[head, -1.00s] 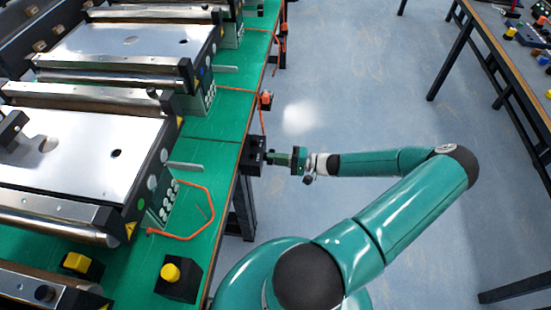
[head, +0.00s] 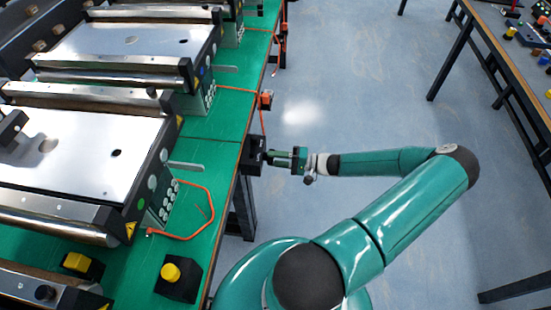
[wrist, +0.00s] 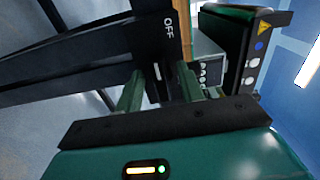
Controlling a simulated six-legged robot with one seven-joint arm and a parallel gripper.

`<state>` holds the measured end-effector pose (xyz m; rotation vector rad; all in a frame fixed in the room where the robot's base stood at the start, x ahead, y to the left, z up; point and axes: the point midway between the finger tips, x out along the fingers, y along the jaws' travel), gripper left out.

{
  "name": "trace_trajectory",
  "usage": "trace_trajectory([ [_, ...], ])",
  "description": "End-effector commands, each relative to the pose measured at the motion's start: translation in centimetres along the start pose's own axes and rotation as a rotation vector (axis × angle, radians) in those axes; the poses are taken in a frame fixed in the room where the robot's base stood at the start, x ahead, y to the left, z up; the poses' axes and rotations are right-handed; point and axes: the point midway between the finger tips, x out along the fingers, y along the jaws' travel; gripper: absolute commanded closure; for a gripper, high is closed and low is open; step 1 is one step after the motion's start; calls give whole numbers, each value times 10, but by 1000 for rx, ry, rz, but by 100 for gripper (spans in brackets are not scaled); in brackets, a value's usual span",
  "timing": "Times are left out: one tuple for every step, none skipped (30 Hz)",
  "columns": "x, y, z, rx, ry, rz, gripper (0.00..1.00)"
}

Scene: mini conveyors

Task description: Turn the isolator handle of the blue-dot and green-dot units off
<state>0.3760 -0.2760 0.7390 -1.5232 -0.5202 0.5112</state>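The blue-dot unit is the far conveyor (head: 130,42), with its small blue dot on the end panel; a blue dot also shows on a unit (wrist: 262,75) at right in the wrist view. The green-dot unit is the nearer conveyor (head: 75,165), its green dot low on its side. A black isolator box (head: 252,160) sits at the table's edge. Its face, marked OFF (wrist: 168,28), shows in the wrist view. My gripper (head: 270,157) is at this box, its fingers (wrist: 160,88) apart around a dark part with a pale line. Contact is unclear.
The green table (head: 215,130) carries orange cables (head: 200,228) and a black box with a yellow knob (head: 171,272). A second table (head: 490,35) with small coloured parts stands at the right. The blue floor (head: 350,80) between the tables is clear.

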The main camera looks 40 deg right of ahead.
Motion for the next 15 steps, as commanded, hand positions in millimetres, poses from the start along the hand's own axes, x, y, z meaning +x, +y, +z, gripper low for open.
trace_trajectory([
  [-4,0,0,0,2,1,62],
  [-7,0,-1,0,2,2,62],
  [-12,0,-1,-1,4,3,62],
  [-16,1,-1,-1,4,3,62],
  [-21,0,-1,-1,4,4,62],
  [-29,0,-1,-2,5,5,62],
  [-35,0,-1,-2,4,4,62],
  [-41,0,-1,-2,3,4,62],
  [-50,0,-1,-1,4,4,62],
  [-57,0,-1,-1,4,5,62],
  [-64,0,-1,-1,5,5,62],
  [-73,0,-1,-1,4,4,62],
  [-80,0,-1,-1,3,4,62],
  [-86,0,-1,0,4,4,62],
  [-95,0,-1,-1,3,4,62],
])
